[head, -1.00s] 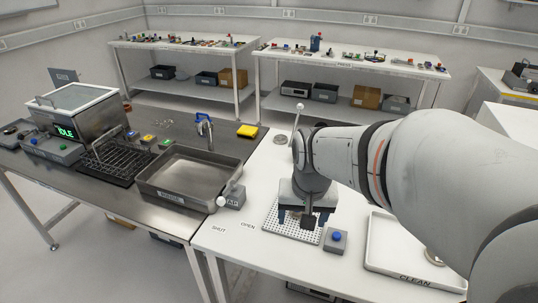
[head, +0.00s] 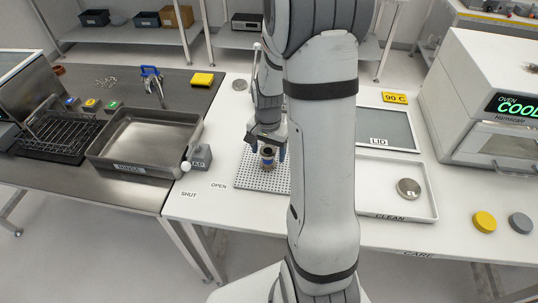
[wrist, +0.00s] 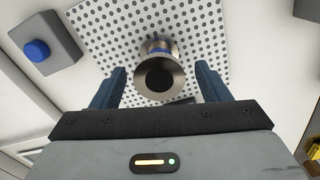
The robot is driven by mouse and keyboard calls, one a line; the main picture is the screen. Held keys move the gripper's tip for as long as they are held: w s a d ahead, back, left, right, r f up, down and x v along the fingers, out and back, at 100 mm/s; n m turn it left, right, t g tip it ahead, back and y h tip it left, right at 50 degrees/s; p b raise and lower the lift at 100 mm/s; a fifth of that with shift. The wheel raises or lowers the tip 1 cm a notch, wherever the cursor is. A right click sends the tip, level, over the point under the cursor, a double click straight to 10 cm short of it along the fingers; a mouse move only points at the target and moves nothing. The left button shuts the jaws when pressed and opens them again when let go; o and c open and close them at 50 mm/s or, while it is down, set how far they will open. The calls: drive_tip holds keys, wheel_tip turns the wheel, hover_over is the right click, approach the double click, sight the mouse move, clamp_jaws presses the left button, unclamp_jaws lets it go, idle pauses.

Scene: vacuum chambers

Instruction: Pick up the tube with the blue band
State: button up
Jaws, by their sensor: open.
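The metal tube with the blue band (head: 268,158) stands on the white perforated plate (head: 245,181). In the wrist view the tube (wrist: 160,78) is seen from its end, a steel ring around a dark round centre, with a little blue behind it. My gripper (head: 268,147) is open. In the wrist view its blue fingers lie to the left and right of the tube (wrist: 160,52), with gaps on both sides. I cannot tell how far the fingertips are above the plate. My arm hides the right part of the plate in the head view.
The rinse basin (head: 150,138) and wire rack (head: 62,138) stand left. Right of my arm are the CLEAN tray (head: 432,200) with a round metal piece and the LID panel (head: 388,127). The oven (head: 490,110) stands far right. A blue-button box (wrist: 48,45) is beside the plate.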

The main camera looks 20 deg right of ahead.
sight(268, 152)
drive_tip(key=shift+f, duration=1.8)
drive_tip(key=shift+c, duration=0.3)
drive_tip(key=c, duration=1.3)
drive_tip(key=shift+r, duration=0.15)
